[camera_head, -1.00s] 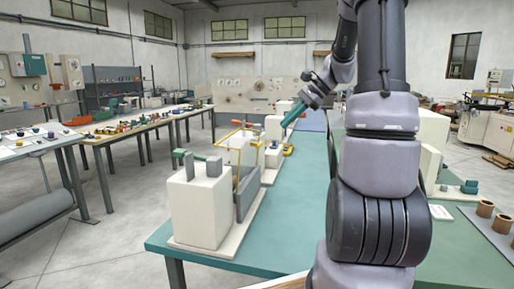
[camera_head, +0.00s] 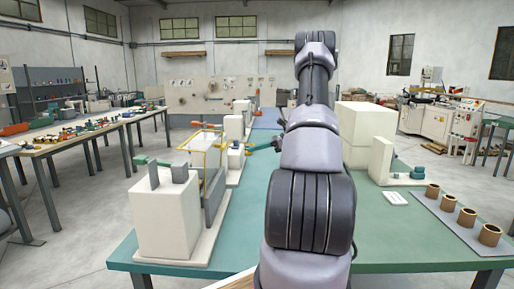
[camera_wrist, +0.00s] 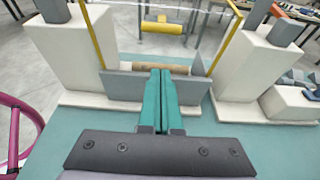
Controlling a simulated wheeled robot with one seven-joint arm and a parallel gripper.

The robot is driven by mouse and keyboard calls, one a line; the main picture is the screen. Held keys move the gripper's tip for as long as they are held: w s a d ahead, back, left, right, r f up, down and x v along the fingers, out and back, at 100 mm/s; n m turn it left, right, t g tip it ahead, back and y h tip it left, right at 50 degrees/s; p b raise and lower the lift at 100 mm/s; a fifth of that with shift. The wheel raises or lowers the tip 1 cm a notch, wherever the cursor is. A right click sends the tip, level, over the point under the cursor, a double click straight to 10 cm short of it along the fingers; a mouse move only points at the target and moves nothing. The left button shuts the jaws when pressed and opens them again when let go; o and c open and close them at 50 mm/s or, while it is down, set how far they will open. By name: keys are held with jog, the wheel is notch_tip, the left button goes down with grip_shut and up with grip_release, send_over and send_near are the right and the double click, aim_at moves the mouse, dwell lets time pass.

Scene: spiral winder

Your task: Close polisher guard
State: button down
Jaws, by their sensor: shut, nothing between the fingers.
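The polisher in the head view has a white block (camera_head: 167,215) at its near end, a yellow bar frame (camera_head: 192,137) and an upright grey panel (camera_head: 214,195). In the wrist view the grey panel (camera_wrist: 120,86) stands between two white blocks, with yellow posts (camera_wrist: 91,36) rising at both sides and a wooden roller (camera_wrist: 198,68) behind it. I cannot tell which of these parts make up the guard. My gripper (camera_wrist: 160,72) is shut and empty, its teal fingers pointing at the panel's middle; contact is unclear. In the head view my gripper (camera_head: 261,147) is beside the machine's right side.
The teal table (camera_head: 262,225) is clear to the right of the polisher. A larger white machine (camera_head: 366,135) stands right of my arm, with several brown rings (camera_head: 466,217) on a grey mat. A magenta curved tube (camera_wrist: 14,135) shows at the wrist view's left edge.

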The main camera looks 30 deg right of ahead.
jog(key=w+a, duration=0.5)
jog(key=a, duration=0.2)
jog(key=shift+r, duration=0.15)
jog(key=shift+a, duration=0.15)
